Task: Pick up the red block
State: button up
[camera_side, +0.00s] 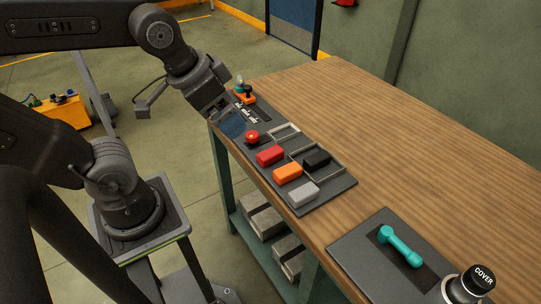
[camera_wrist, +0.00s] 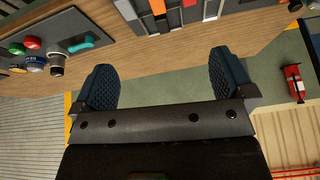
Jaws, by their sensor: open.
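The red block (camera_side: 270,156) lies on the dark panel at the left edge of the table in the side view. An orange block (camera_side: 288,174) and a grey block (camera_side: 303,194) lie in a row nearer the camera. A black block (camera_side: 316,160) is to the right, at an outlined tray (camera_side: 302,150). My gripper (camera_side: 231,120) is above the far end of the panel, beyond the red block and apart from it. In the wrist view my gripper (camera_wrist: 164,78) has its two blue fingers wide apart, with nothing between them. Coloured pieces at that view's top edge are cut off.
A round red button (camera_side: 252,136) stands between my gripper and the red block. A teal handle (camera_side: 400,246) and a knob marked COVER (camera_side: 474,284) are on a nearer panel. The wooden table top (camera_side: 400,150) is clear to the right. A red extinguisher (camera_wrist: 293,83) shows in the wrist view.

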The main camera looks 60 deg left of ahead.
jog(key=w+a+f+m+g, duration=0.3)
jog(key=w+m, duration=0.5)
jog(key=m+g, duration=0.2)
jog(key=m, duration=0.6)
send_over(270, 152)
notch_tip(270, 152, down, 6)
jog(key=f, duration=0.8)
jog(key=shift+s+d+f, duration=0.1)
jog(key=shift+s+f, duration=0.05)
jog(key=shift+s, duration=0.15)
jog(key=shift+w+f, duration=0.2)
jog(key=shift+f, duration=1.15)
jog(key=shift+w+f, duration=0.15)
jog(key=shift+f, duration=1.15)
jog(key=shift+c, duration=0.3)
jog(key=c, duration=0.9)
